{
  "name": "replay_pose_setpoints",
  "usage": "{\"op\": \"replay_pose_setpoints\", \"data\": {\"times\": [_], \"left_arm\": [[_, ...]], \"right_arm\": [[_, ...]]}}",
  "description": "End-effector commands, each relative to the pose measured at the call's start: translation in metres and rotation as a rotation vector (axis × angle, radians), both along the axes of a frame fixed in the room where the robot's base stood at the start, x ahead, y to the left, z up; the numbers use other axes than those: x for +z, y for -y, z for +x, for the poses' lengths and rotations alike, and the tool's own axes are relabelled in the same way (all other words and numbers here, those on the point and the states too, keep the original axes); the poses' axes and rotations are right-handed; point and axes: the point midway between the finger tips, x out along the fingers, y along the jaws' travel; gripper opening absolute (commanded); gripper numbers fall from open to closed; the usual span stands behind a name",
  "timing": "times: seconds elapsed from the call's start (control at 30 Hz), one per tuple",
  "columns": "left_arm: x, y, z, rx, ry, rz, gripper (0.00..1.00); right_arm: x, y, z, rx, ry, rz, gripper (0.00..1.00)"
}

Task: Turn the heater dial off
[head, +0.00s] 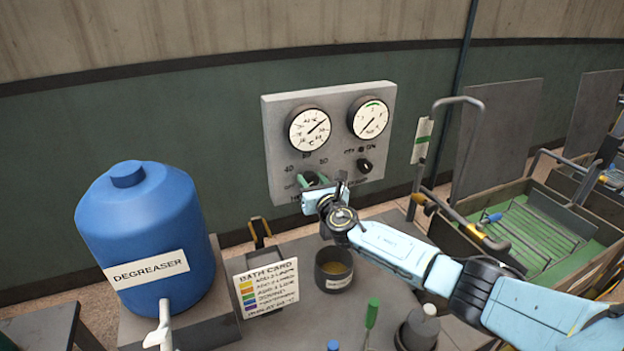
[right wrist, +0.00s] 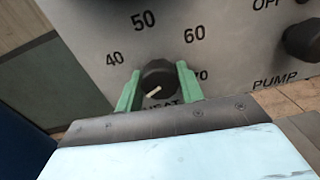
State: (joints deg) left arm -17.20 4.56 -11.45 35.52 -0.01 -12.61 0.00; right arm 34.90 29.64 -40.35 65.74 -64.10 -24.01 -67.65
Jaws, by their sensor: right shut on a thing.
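The heater dial (right wrist: 156,80) is a round black knob with a short white mark, above the partly hidden word HEAT on the grey control panel (head: 335,100). The white mark slants toward the lower left. The numbers 40, 50 and 60 show around it, and 70 is partly covered. My right gripper (right wrist: 158,88) has its green fingers on both sides of the dial and is shut on it. In the head view the right gripper (head: 316,184) hides most of the dial. My left gripper is not in view.
The pump knob (head: 364,165) is close by on the right. Two gauges (head: 309,130) sit above. A blue degreaser tank (head: 145,235), a bath card (head: 267,288) and a dark pot (head: 333,270) stand in front. A green-floored rack (head: 530,240) is at the right.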

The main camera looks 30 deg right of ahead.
Motion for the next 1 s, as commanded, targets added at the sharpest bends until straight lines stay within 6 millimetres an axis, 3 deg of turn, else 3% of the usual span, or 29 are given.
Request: {"op": "replay_pose_setpoints", "data": {"times": [0.3, 0.8, 0.83, 1.0], "left_arm": [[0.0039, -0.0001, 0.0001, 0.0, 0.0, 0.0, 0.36], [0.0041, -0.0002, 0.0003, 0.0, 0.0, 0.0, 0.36], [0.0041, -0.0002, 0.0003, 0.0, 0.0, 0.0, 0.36], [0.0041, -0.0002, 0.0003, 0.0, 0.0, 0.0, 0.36]], "right_arm": [[-0.0004, 0.0004, -0.0001, -0.001, -0.008, -0.11, 0.15], [-0.0006, 0.0004, -0.0001, -0.001, -0.009, -0.13, 0.15], [-0.0006, 0.0004, -0.0001, -0.001, -0.009, -0.13, 0.39], [-0.0005, 0.0004, -0.0001, -0.001, -0.007, -0.128, 0.59]]}}
